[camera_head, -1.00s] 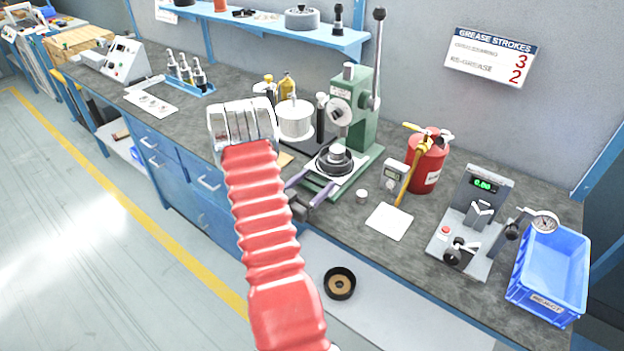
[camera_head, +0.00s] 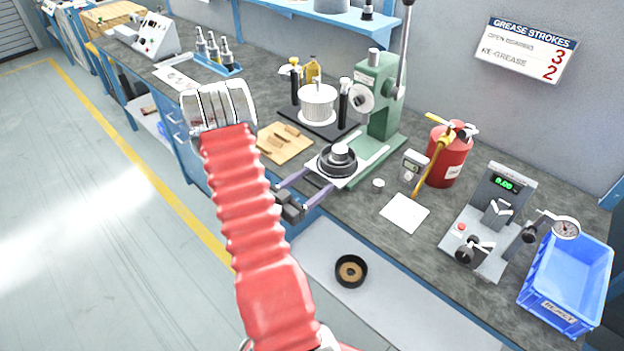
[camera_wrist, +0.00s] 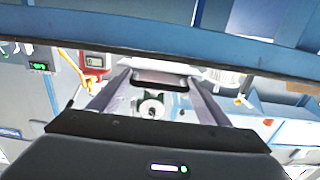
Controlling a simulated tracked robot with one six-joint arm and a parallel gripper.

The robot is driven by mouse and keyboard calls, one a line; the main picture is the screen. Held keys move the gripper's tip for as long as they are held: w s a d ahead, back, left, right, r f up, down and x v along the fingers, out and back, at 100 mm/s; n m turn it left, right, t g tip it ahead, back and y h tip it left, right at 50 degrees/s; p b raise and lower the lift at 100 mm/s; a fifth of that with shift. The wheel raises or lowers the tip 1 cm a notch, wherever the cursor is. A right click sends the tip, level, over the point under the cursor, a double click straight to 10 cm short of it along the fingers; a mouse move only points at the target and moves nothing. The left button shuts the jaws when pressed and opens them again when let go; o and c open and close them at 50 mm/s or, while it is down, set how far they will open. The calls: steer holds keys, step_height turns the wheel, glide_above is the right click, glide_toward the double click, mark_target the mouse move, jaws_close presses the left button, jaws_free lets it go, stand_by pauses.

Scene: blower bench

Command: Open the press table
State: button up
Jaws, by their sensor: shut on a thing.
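The green press (camera_head: 380,105) stands on the bench with its lever upright. Its press table, a pale sliding plate (camera_head: 347,180), sits out in front of the press column, with pale rail showing behind it. A dark round part with a grey hub (camera_head: 338,160) sits on the plate. My gripper (camera_head: 321,180) reaches in from the front left and is shut on the press table at its front end. In the wrist view my gripper's fingers (camera_wrist: 160,80) stand either side of the table's dark front piece; the exact contact is hard to see.
A white canister (camera_head: 318,102) and a wooden board (camera_head: 284,146) are left of the press. A red container (camera_head: 450,157), a handheld meter (camera_head: 413,166), a gauge stand (camera_head: 492,228) and a blue bin (camera_head: 570,280) are to the right.

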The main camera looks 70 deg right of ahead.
steer(key=shift+w, duration=0.1)
steer(key=o, duration=1.5)
steer(key=shift+a, duration=0.1)
steer(key=v, duration=1.3)
steer(key=shift+w+a+f, duration=0.1)
steer(key=shift+a, duration=0.2)
